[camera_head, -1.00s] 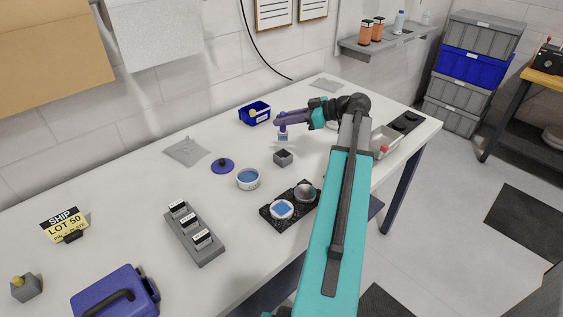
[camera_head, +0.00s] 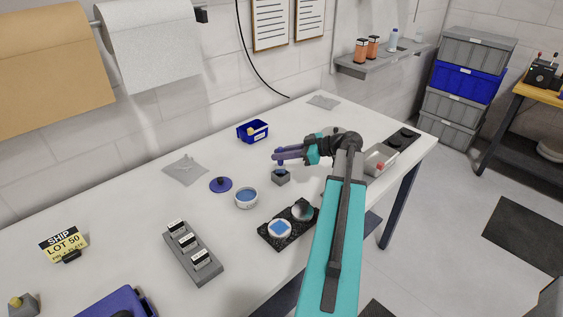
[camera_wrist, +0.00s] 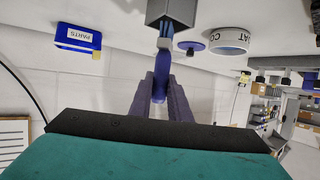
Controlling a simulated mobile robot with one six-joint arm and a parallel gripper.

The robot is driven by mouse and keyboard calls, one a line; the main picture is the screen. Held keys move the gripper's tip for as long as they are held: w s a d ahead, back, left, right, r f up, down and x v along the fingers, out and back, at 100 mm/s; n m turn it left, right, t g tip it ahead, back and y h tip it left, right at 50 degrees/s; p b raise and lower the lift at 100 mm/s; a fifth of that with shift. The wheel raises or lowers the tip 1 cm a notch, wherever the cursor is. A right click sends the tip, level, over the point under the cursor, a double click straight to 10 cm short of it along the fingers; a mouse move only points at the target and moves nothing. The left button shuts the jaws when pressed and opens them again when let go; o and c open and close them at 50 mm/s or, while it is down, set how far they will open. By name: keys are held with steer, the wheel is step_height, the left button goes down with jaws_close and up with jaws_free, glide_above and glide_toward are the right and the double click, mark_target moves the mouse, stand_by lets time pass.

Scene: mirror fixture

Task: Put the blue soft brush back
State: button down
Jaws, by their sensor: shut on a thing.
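The blue soft brush (camera_wrist: 163,66) is held between the two purple fingers of my gripper (camera_wrist: 160,90). In the head view my gripper (camera_head: 277,156) is right above the small grey block-shaped holder (camera_head: 281,177), with a bit of the brush between them.
A blue parts bin (camera_head: 252,131) stands behind. A blue lid (camera_head: 220,184), a round white-rimmed tin (camera_head: 246,198) and a black tray (camera_head: 290,225) with round items lie nearby. A grey rack (camera_head: 193,252) is at the front left. Bare table lies between them.

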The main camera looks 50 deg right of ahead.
mark_target(281, 165)
steer(key=shift+f+p, duration=0.65)
steer(key=shift+f, duration=1.2)
steer(key=shift+f+b, duration=0.2)
steer(key=shift+b, duration=0.1)
steer(key=c, duration=1.7)
jaws_free()
steer(key=shift+o, duration=0.2)
steer(key=shift+r+p, duration=0.3)
steer(key=shift+p, duration=0.1)
steer(key=b+v, duration=0.4)
steer(key=v, duration=0.8)
steer(key=shift+b, duration=0.3)
steer(key=shift+f, duration=0.1)
